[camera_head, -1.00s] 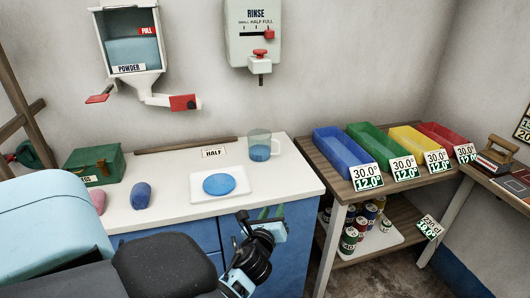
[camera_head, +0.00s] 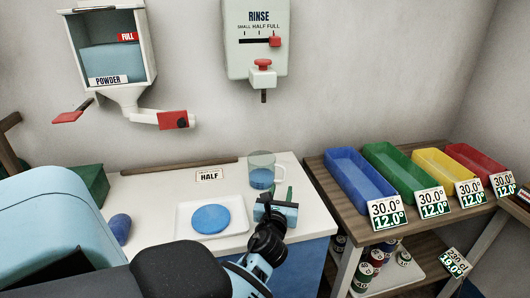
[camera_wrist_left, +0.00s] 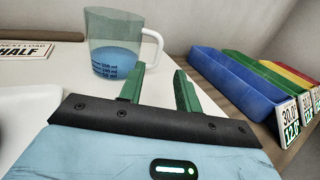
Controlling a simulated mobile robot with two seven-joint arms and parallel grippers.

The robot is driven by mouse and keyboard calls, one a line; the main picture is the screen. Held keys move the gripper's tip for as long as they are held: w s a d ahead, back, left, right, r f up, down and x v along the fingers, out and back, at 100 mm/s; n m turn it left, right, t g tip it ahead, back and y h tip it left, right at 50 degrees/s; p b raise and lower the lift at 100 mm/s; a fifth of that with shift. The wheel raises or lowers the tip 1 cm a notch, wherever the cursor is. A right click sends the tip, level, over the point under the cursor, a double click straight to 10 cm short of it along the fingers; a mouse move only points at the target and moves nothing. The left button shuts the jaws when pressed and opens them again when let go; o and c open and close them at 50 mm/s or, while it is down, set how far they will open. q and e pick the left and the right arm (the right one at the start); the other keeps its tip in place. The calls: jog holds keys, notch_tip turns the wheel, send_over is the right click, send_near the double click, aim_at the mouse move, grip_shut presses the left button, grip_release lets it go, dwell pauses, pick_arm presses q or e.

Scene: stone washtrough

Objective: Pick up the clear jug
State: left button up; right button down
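The clear jug (camera_head: 262,172) stands upright on the white counter, with blue liquid in its lower part and a pale handle on its right side. In the left wrist view the jug (camera_wrist_left: 113,45) is just beyond my fingers, with printed volume marks and its white handle to the right. My left gripper (camera_head: 276,194) is at the counter's front right, in front of the jug and apart from it. Its two green fingers (camera_wrist_left: 158,85) are spread with nothing between them. My right gripper is not in view.
A white tray with a blue disc (camera_head: 210,218) lies left of the gripper. A HALF card (camera_head: 209,175) is behind it. The blue bin (camera_head: 358,180) and other coloured bins stand on the shelf at right. The RINSE dispenser (camera_head: 255,40) hangs above the jug.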

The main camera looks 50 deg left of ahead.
aim_at(284, 173)
pick_arm(q)
jog(key=shift+r+x, duration=0.15)
jog(key=shift+x, duration=1.75)
jog(key=shift+r+x, duration=0.1)
jog(key=shift+x, duration=1.85)
jog(key=shift+s+a, duration=0.1)
grip_shut()
jog(key=shift+r, duration=0.1)
